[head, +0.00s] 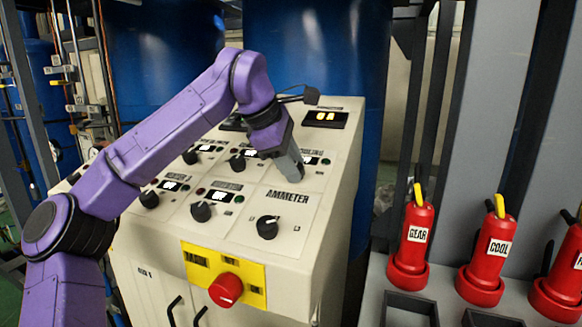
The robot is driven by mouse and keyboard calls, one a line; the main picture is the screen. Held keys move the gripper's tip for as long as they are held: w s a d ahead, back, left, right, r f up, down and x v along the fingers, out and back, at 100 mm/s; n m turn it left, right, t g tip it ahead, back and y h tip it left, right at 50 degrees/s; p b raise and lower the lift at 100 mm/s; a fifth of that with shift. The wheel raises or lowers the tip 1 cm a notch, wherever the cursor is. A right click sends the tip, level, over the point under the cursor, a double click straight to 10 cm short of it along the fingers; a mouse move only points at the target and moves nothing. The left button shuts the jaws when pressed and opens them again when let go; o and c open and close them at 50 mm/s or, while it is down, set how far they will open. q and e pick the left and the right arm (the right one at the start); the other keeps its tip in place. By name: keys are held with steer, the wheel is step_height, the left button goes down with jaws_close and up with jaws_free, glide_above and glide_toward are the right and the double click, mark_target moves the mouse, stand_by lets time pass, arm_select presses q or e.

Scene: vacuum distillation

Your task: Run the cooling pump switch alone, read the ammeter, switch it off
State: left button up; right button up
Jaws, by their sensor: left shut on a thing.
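The cream control panel (240,262) carries several black rotary knobs with small displays. My left gripper (291,170) reaches over the panel from the left and is shut on a knob at the right of the middle row, which its fingers hide. The label above that spot is partly covered and seems to read "COOLING". A small lit display (311,160) sits beside the fingers. Below, a knob (267,227) sits under the word "AMMETER". My right gripper is out of view.
A red emergency button (225,290) on a yellow plate (196,262) is on the panel's front. Other knobs (201,211) lie close to my left arm. Red cylinders marked "GEAR" (412,248) and "COOL" (490,262) stand at the right. Blue tanks (300,60) stand behind.

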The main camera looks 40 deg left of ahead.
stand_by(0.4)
arm_select(q)
steer(key=o, duration=1)
steer(key=shift+o, duration=0.2)
steer(key=v, duration=1)
steer(key=shift+s+r+p, duration=0.2)
steer(key=shift+p, duration=0.25)
steer(key=shift+a, duration=0.1)
